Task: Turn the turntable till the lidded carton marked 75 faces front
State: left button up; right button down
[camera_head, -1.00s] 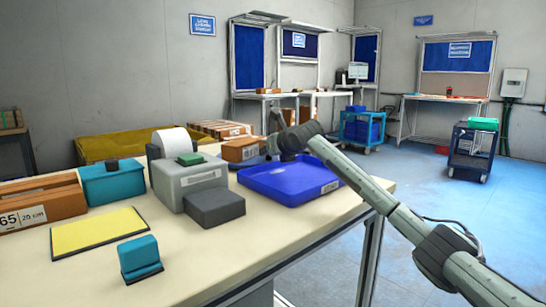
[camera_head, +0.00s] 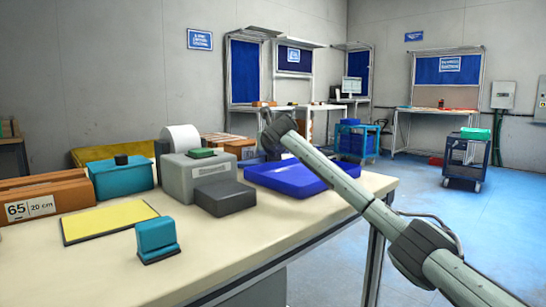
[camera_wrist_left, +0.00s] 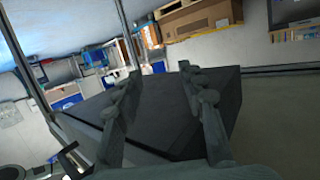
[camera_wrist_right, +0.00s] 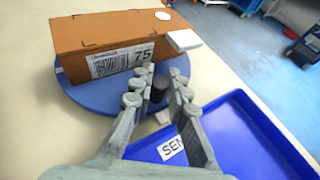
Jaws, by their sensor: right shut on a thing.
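The brown carton marked 75 (camera_wrist_right: 112,55) stands on the round blue turntable (camera_wrist_right: 85,95) in the right wrist view. Its barcode label with the 75 is on the long side turned toward my right gripper. In the head view the carton (camera_head: 240,147) is small at the table's back, partly behind other things. My right gripper (camera_wrist_right: 165,85) is shut on a dark upright knob (camera_wrist_right: 160,88) at the turntable's edge. In the head view my right arm hides most of the turntable. My left gripper (camera_wrist_left: 163,78) is open and empty; it is outside the head view.
A blue tray (camera_head: 290,180) lies close to my right gripper. The grey printer (camera_head: 195,175), dark grey block (camera_head: 224,198), teal bin (camera_head: 122,178), yellow pad (camera_head: 108,221), teal scanner-like item (camera_head: 156,238) and carton marked 65 (camera_head: 45,200) crowd the table. The front stretch is bare.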

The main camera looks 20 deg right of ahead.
dwell(0.3)
jog(key=c, duration=1.5)
grip_release()
jog(key=shift+o, duration=0.2)
jog(key=v, duration=1.2)
jog(key=shift+a+r, duration=0.1)
